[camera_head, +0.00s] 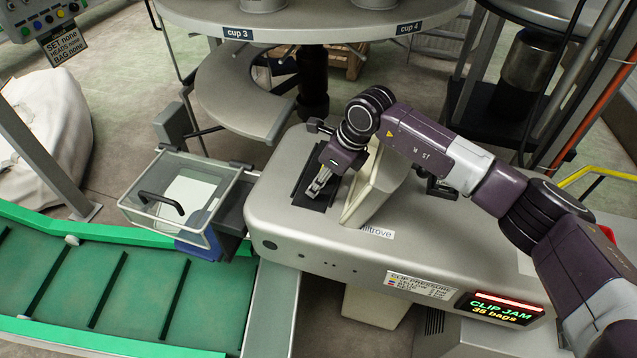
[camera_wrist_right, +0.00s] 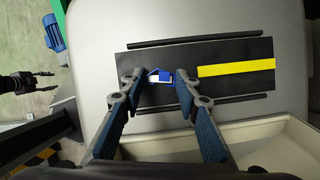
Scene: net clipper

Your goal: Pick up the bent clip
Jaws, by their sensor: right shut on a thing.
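The bent clip (camera_wrist_right: 158,75) is a small blue and white piece, seen between my right fingertips in the right wrist view. It lies over the black plate (camera_wrist_right: 155,97) on the machine's top. My right gripper (camera_wrist_right: 160,79) is shut on it, with a blue-lined finger at each side. In the head view my right gripper (camera_head: 320,186) points down at the same black plate; the clip is too small to tell there. A dark gripper with its fingers apart, apparently my left gripper (camera_wrist_right: 46,81), shows at the left edge of the right wrist view.
The clipper machine (camera_head: 300,235) has a lit display (camera_head: 503,308) reading "CLIP JAM 35 bags". A clear lidded box (camera_head: 190,200) with a black handle adjoins its left side. A green conveyor (camera_head: 100,280) is at lower left. A round table (camera_head: 290,18) stands behind.

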